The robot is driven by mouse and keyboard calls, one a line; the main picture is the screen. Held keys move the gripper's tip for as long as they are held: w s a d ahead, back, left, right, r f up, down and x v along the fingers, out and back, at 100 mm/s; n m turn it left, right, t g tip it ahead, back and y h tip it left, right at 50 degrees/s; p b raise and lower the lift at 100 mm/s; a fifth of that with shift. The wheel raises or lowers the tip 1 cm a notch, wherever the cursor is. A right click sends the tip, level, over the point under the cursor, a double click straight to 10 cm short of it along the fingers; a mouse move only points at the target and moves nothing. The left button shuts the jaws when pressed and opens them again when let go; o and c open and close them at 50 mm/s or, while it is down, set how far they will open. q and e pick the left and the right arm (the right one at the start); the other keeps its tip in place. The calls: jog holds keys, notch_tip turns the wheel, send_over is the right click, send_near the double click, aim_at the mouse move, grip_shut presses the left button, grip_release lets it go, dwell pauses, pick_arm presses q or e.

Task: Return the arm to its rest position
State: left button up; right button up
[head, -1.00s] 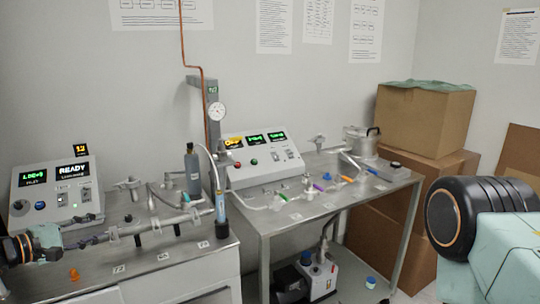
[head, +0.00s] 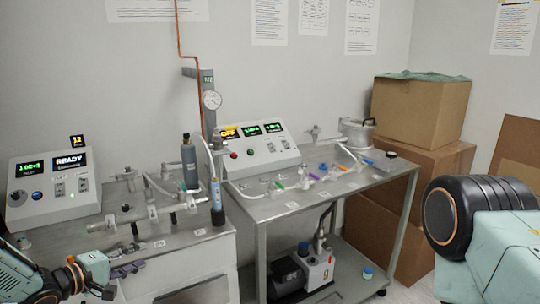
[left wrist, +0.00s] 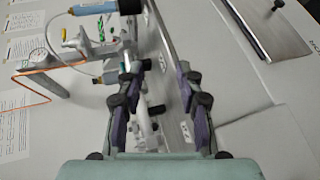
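My left arm comes in at the lower left of the head view, with its gripper (head: 121,280) low in front of the left bench (head: 185,262). In the left wrist view the two dark fingers of the left gripper (left wrist: 161,85) stand apart with nothing held between them. Pipework and the bench edge show beyond the gap. Of my right arm only a black round joint and a pale link show at the right edge of the head view; its gripper is out of view.
A second control box (head: 255,150) stands on the right metal table (head: 300,203). A pump (head: 312,268) sits below it. Cardboard boxes (head: 420,115) are stacked at the right.

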pick_arm(q)
jog(key=s+d+f+m+g+y+b, duration=0.25)
jog(key=s+d+f, duration=0.35)
jog(key=s+f, duration=0.35)
jog(key=s+d+f+m+g+y+b, duration=0.1)
jog(key=s+d+f+m+g, duration=0.15)
jog(key=s+d+f, duration=0.5)
pick_arm(e)
notch_tip(320, 180, down, 6)
jog(key=shift+s+a+r+b, duration=0.1)
jog(key=shift+r+b, duration=0.05)
jog(key=shift+b, duration=0.9)
jog(key=shift+s+f+b, duration=0.1)
jog(key=shift+f+b, duration=0.5)
jog(key=shift+c, duration=0.4)
pick_arm(q)
jog(key=s+a+f+m+g+y, duration=0.1)
jog(key=s+f+m+g+y, duration=0.1)
jog(key=s, duration=1.2)
jog(key=s+a+f+m+g+y, duration=0.1)
jog(key=s+f+m+g, duration=0.3)
jog(key=s, duration=0.9)
jog(key=shift+s+a+f+g+y, duration=0.2)
jog(key=shift+s+f+g+y, duration=0.2)
jog(key=shift+f+g, duration=0.3)
jog(key=shift+w, duration=0.1)
pick_arm(e)
jog(key=shift+w, duration=0.2)
